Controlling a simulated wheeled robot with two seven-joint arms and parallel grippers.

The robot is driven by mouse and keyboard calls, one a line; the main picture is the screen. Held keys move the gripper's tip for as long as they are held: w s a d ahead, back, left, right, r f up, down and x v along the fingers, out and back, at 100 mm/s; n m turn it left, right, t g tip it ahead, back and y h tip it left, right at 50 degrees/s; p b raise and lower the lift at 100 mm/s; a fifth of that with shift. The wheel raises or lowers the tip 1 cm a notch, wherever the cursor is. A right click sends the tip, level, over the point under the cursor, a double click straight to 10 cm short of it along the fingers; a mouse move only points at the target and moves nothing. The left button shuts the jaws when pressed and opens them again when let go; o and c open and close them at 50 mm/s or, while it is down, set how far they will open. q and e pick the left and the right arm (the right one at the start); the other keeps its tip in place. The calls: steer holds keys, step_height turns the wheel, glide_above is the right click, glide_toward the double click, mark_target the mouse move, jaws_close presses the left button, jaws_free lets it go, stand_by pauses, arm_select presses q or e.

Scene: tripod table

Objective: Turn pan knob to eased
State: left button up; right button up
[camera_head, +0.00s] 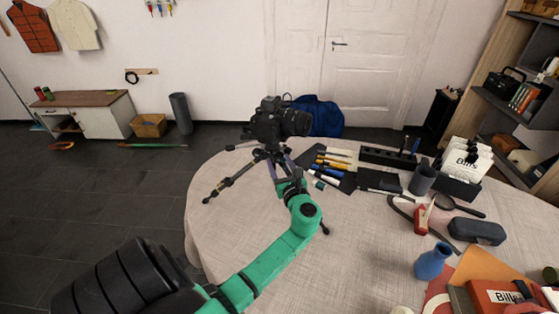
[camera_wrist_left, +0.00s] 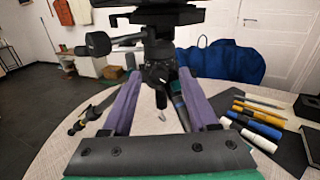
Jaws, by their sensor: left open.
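A black camera (camera_head: 275,122) sits on a small black tripod (camera_head: 232,183) on the round table. The tripod head (camera_wrist_left: 160,62) shows close up in the left wrist view, with a dark knob or lever end (camera_wrist_left: 97,44) out to its left. I cannot tell for sure which part is the pan knob. My left gripper (camera_head: 274,168) is just below the camera in the head view. In the left wrist view its two purple fingers (camera_wrist_left: 156,82) are apart, one on each side of the tripod's centre; contact is unclear. My right gripper is not in view.
The round table (camera_head: 355,240) has pens and markers (camera_head: 332,165) right of the tripod. Further right are a grey cup (camera_head: 422,178), a dark case (camera_head: 477,231) and a blue vase (camera_head: 433,262). A tripod leg spreads left; the table's left part is otherwise clear.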

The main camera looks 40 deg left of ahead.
arm_select(q)
steer(key=shift+a, duration=0.2)
steer(key=shift+w, duration=0.1)
jaws_close()
